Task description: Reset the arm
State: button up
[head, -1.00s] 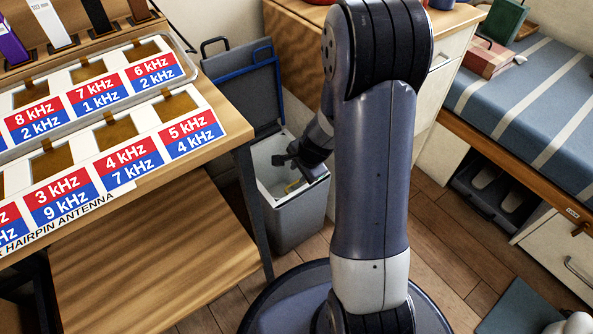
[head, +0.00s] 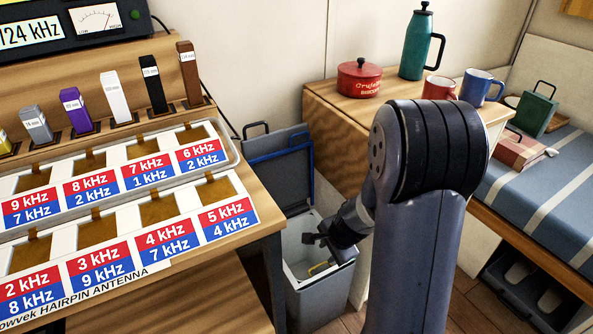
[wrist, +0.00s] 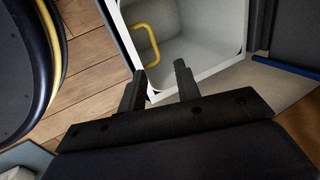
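My gripper (head: 318,241) is over the open grey bin beside the desk, partly hidden behind my arm in the head view. In the wrist view my gripper (wrist: 160,82) shows two dark fingers held apart, with nothing between them. Below the fingertips lies the bin's white rim, and inside the bin is a yellow curved piece (wrist: 148,42). The yellow piece also shows faintly in the head view (head: 320,268).
The grey bin (head: 318,300) has its lid (head: 280,170) raised. At left the desk carries a frequency board (head: 120,215) and several coloured sticks in a rack. A cabinet (head: 335,125) holds a red pot (head: 359,80), green flask (head: 416,45) and mugs. A bed (head: 550,190) stands at right.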

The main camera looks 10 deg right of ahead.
jog(key=b+x, duration=0.5)
jog(key=x, duration=0.5)
jog(key=shift+f, duration=0.35)
jog(key=shift+r+p, duration=0.75)
jog(key=shift+r, duration=1.05)
jog(key=shift+f, duration=0.1)
